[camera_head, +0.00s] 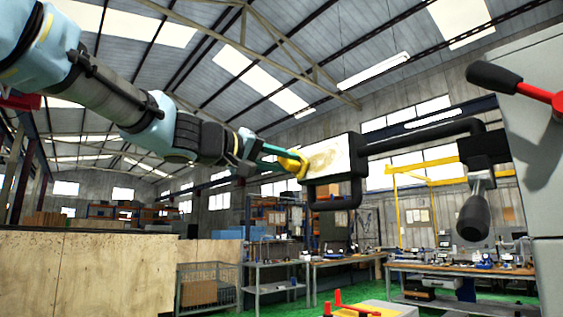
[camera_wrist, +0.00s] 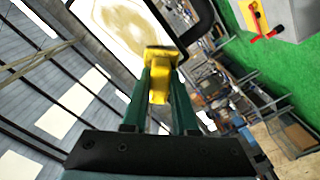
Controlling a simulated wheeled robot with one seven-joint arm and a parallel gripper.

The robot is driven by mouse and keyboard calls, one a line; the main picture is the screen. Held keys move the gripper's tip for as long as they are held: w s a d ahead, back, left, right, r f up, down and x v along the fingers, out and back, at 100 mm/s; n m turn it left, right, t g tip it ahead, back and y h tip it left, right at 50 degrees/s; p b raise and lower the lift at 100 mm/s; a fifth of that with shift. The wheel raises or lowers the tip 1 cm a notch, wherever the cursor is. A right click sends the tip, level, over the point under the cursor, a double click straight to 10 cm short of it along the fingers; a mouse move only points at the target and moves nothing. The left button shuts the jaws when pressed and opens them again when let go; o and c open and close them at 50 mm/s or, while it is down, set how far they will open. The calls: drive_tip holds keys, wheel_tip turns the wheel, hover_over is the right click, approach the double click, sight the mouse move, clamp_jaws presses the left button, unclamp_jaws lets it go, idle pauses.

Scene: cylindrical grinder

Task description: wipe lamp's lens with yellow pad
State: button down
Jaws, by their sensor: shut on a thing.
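The lamp's lens (camera_head: 327,158) is a pale rectangular panel with a brownish smudge, held in a black frame at the end of a black arm. The yellow pad (camera_head: 292,163) is at the left edge of the lens in the head view. My gripper (camera_head: 272,160) has green fingers shut on the pad. In the wrist view the pad (camera_wrist: 158,78) sits between the fingertips (camera_wrist: 160,95), at the lower edge of the lens (camera_wrist: 125,30). The brown smudge shows beyond it. I cannot tell whether the pad touches the lens.
The lamp's black arm (camera_head: 425,135) runs right to a grey machine body (camera_head: 545,120) with a red-and-black lever (camera_head: 520,85). A black handle (camera_head: 473,217) hangs below the arm joint. Workbenches (camera_head: 455,270) stand behind. Open air lies below the lamp.

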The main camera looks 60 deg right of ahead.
drive_tip(key=shift+d, duration=0.2)
drive_tip(key=shift+s, duration=0.15)
drive_tip(key=shift+s+a+f+b, duration=0.15)
drive_tip(key=shift+s+a+b, duration=0.15)
drive_tip(key=shift+s+b, duration=0.4)
drive_tip(key=shift+s+a+b, duration=0.25)
drive_tip(key=shift+s+b, duration=0.1)
drive_tip(key=shift+s, duration=0.2)
drive_tip(key=shift+s+a+b, duration=0.2)
drive_tip(key=shift+s+b, duration=0.15)
drive_tip(key=shift+s, duration=0.2)
drive_tip(key=shift+s+a+b, duration=0.15)
drive_tip(key=shift+s+b, duration=0.25)
drive_tip(key=shift+s, duration=0.35)
drive_tip(key=shift+s+a+b, duration=0.15)
drive_tip(key=shift+s+b, duration=0.2)
drive_tip(key=shift+s, duration=0.35)
drive_tip(key=shift+s+a+b, duration=0.25)
drive_tip(key=shift+s+b, duration=0.05)
drive_tip(key=shift+s, duration=0.5)
drive_tip(key=shift+s+a+b, duration=0.25)
drive_tip(key=shift+s+a, duration=0.05)
drive_tip(key=shift+s, duration=0.45)
drive_tip(key=shift+s+a+b, duration=0.25)
drive_tip(key=shift+s+b, duration=0.05)
drive_tip(key=shift+s, duration=0.5)
